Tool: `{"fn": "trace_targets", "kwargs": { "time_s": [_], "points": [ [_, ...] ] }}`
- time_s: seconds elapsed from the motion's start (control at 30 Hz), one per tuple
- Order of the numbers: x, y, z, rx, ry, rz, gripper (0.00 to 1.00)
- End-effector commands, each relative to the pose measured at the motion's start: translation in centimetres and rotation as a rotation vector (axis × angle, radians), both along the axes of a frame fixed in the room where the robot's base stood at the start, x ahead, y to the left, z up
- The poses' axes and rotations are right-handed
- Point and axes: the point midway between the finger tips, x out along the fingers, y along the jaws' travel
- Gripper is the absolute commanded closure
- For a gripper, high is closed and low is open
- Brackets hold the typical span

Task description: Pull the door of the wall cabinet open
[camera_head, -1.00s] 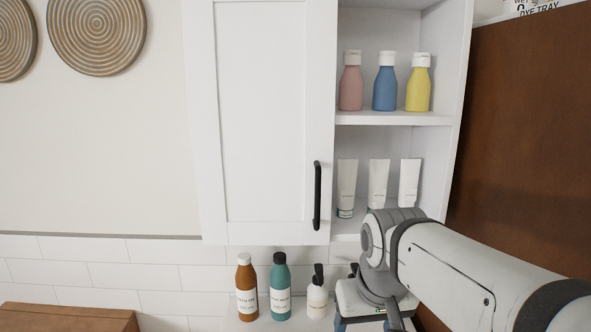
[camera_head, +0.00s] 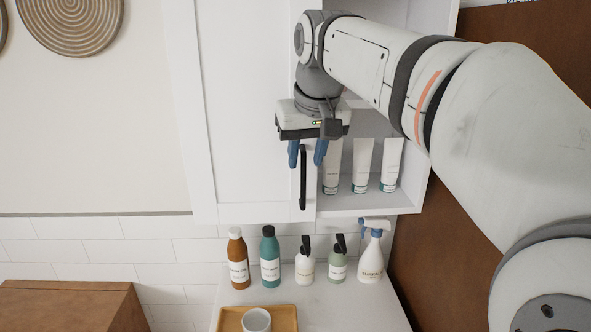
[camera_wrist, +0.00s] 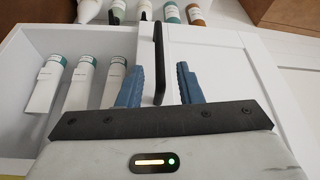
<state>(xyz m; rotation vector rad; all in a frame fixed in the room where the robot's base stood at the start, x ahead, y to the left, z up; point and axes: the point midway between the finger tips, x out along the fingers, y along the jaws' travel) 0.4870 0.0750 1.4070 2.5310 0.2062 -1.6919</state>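The wall cabinet's white door (camera_head: 245,120) is shut, with an open shelf section to its right. Its black bar handle (camera_head: 303,180) stands upright near the door's right edge. My gripper (camera_head: 307,158) is at the upper part of the handle, fingers pointing down. In the wrist view my gripper's blue fingers (camera_wrist: 163,88) are spread apart, with the handle (camera_wrist: 158,60) between them in the picture and a gap on each side. The handle's upper end is partly hidden in the head view. Whether the fingers reach around its depth is hard to tell.
White tubes (camera_head: 362,165) stand on the open lower shelf close to the right of my gripper. Several bottles (camera_head: 270,257) and a spray bottle (camera_head: 372,257) stand on the counter below, with a cup (camera_head: 257,321) on a wooden tray (camera_head: 285,314). A brown panel (camera_head: 440,230) is on the right.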

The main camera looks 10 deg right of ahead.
Motion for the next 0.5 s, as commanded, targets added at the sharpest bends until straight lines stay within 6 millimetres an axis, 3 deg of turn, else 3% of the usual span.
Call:
{"fn": "trace_targets", "kwargs": {
  "time_s": [0.23,0.5],
  "points": [
    [1.4,0.2,-3.5,0.000,0.002,0.000,0.67],
    [1.9,0.3,-4.6,0.000,0.000,0.000,0.67]
  ]
}}
